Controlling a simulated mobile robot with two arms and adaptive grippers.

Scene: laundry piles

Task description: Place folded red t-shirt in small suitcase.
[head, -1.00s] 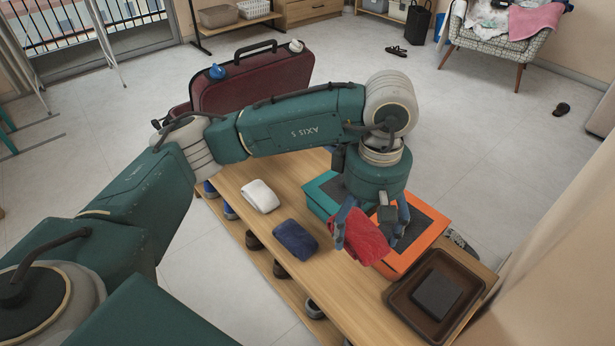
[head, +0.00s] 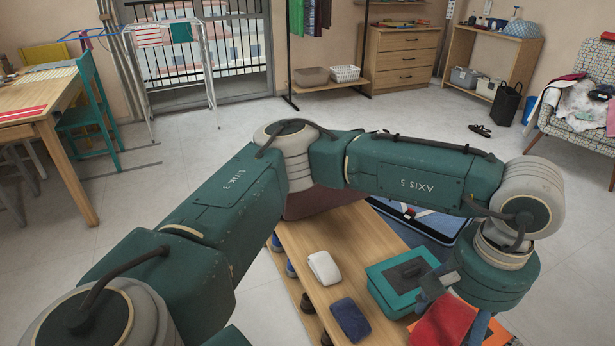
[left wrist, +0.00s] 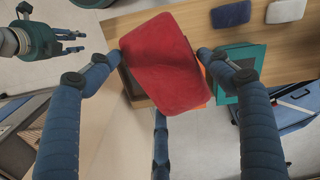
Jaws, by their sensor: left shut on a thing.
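The folded red t-shirt (head: 442,322) is held in my left gripper (head: 455,306), above the bench's right part. In the left wrist view the red t-shirt (left wrist: 165,65) lies between the blue fingers of my left gripper (left wrist: 160,57), which are shut on it. An open suitcase with a blue lining and white straps (head: 440,228) is behind the bench, partly hidden by my arm. It also shows at the right of the left wrist view (left wrist: 297,103). A maroon suitcase part (head: 318,203) shows beneath my arm. My right gripper (left wrist: 72,42) is open and empty, at the upper left.
The wooden bench (head: 310,240) holds a folded white cloth (head: 324,268), a folded navy cloth (head: 350,319) and a teal box (head: 385,290). An orange box lies partly under the shirt. A drying rack (head: 165,60) and table stand left. The floor beyond is open.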

